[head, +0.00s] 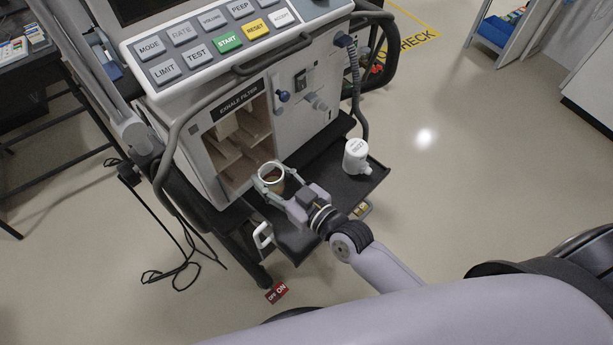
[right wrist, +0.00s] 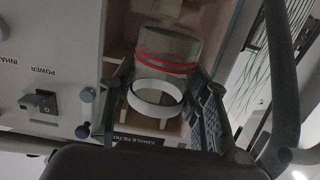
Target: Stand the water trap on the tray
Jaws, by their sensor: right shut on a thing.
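The water trap, a clear cup with a white ring, shows in the head view (head: 271,173) and in the right wrist view (right wrist: 166,50), where red lines run around it. My right gripper (head: 279,186) is shut on it, with a finger on either side. The black tray (head: 325,166) juts from the foot of the ventilator. In the head view the trap appears over the tray's left part, in front of the open bay. Its lower end is hidden, so I cannot tell whether it touches the tray. My left gripper is not in view.
A white labelled canister (head: 356,157) stands on the tray's right part. The open exhale filter bay (head: 238,150) is behind the trap. A hose (head: 356,85) hangs at the right of the ventilator. A white handle (head: 263,236) sits at the tray's left front. Tray surface between trap and canister is clear.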

